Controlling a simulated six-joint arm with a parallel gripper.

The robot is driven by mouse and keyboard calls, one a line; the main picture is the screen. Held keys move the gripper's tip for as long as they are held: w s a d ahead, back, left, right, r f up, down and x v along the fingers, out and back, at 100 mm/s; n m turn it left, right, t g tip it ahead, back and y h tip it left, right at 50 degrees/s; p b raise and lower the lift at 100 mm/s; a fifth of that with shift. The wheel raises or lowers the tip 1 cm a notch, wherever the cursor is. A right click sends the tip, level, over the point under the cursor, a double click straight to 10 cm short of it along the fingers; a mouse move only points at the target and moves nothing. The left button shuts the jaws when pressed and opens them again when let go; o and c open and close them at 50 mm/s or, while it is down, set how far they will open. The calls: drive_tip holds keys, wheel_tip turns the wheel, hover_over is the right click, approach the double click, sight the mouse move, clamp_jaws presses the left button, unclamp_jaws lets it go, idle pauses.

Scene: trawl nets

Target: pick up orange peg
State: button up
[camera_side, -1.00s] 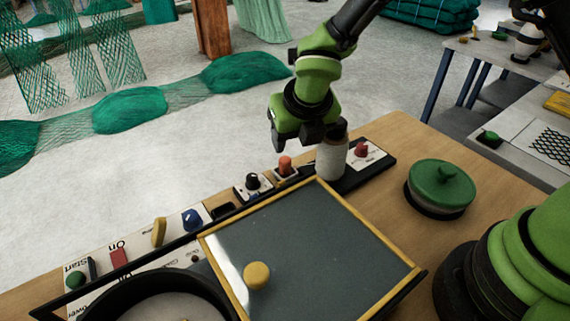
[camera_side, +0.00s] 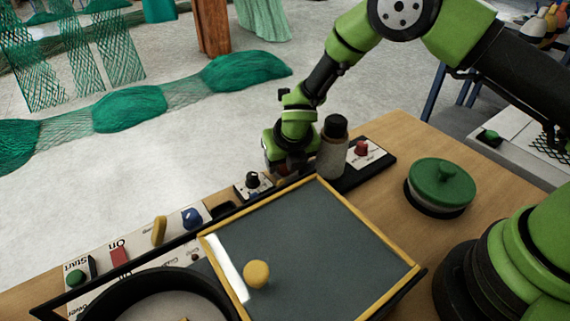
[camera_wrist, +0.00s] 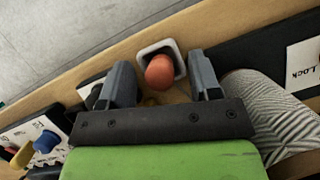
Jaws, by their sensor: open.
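The orange peg (camera_wrist: 160,72) stands in a small white square socket (camera_wrist: 150,50) in the wrist view. It shows between and a little beyond the two fingertips of my gripper (camera_wrist: 163,80). The fingers are apart, with one on each side of the peg in the picture, and hold nothing. In the side view my gripper (camera_side: 287,160) is low over the far edge of the table and hides the peg.
A grey-white bottle with a dark cap (camera_side: 333,148) stands close at the gripper's right. A black-knobbed switch (camera_side: 252,182) is at its left. The yellow-framed dark tray (camera_side: 320,240) lies in front. A green lidded pot (camera_side: 440,185) stands at right.

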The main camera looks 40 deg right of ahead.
drive_tip(key=shift+c, duration=0.2)
drive_tip(key=c, duration=0.9)
drive_tip(key=shift+r, duration=0.1)
drive_tip(key=shift+c, duration=0.2)
wheel_tip(320, 180, up, 10)
drive_tip(key=shift+f, duration=0.1)
